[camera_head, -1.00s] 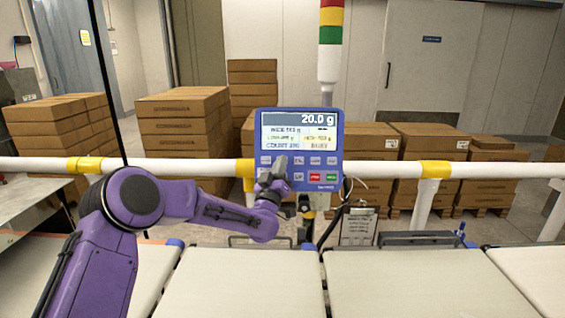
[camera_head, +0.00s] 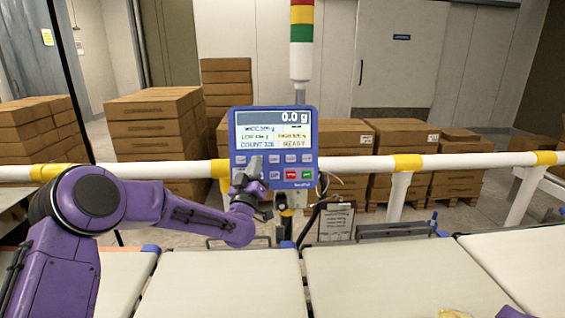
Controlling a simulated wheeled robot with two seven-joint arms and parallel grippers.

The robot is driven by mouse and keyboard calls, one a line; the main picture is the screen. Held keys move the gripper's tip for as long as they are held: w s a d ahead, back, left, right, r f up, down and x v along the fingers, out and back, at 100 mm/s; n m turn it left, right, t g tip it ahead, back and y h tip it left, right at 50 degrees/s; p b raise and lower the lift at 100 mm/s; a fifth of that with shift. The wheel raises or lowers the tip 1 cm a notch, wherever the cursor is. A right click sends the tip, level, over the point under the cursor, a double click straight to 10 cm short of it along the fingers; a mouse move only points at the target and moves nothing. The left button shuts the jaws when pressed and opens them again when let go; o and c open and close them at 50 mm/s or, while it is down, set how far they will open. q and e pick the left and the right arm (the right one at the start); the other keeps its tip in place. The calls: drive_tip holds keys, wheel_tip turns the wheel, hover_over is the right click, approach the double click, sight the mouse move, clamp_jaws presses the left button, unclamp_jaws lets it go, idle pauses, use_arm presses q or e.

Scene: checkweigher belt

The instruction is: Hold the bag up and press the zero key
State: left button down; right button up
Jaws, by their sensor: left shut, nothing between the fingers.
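The blue control panel (camera_head: 275,178) stands beyond the belts. Its display (camera_head: 274,118) reads 0.0 g, with READY below. My left gripper (camera_head: 254,168) is shut and empty, with its fingertips at the left keys of the panel. It covers some keys, and I cannot tell whether the tip still touches one or which key it is. A small yellowish piece, perhaps the bag (camera_head: 453,313), shows at the bottom edge; most of it is cut off. A purple part of my right arm shows beside it, but the right gripper is out of frame.
Pale belts (camera_head: 220,285) lie in front of the panel, with clear tops where visible. A white rail (camera_head: 350,166) with yellow joints runs behind them. Stacked cartons (camera_head: 155,130) stand beyond the rail.

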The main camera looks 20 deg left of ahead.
use_arm(q)
drive_tip(key=shift+s+d+r, duration=0.25)
drive_tip(key=shift+s+d, duration=0.05)
drive_tip(key=shift+s, duration=0.35)
drive_tip(key=shift+s+d+r, duration=0.2)
drive_tip(key=shift+s+d, duration=0.15)
drive_tip(key=shift+s, duration=0.3)
drive_tip(key=shift+s+d+r, duration=0.25)
drive_tip(key=shift+s+d, duration=0.05)
drive_tip(key=shift+s, duration=0.35)
drive_tip(key=s+d+r, duration=0.2)
drive_tip(key=s+d, duration=0.1)
drive_tip(key=s, duration=0.5)
drive_tip(key=shift+d+r, duration=0.2)
drive_tip(key=shift+d, duration=0.15)
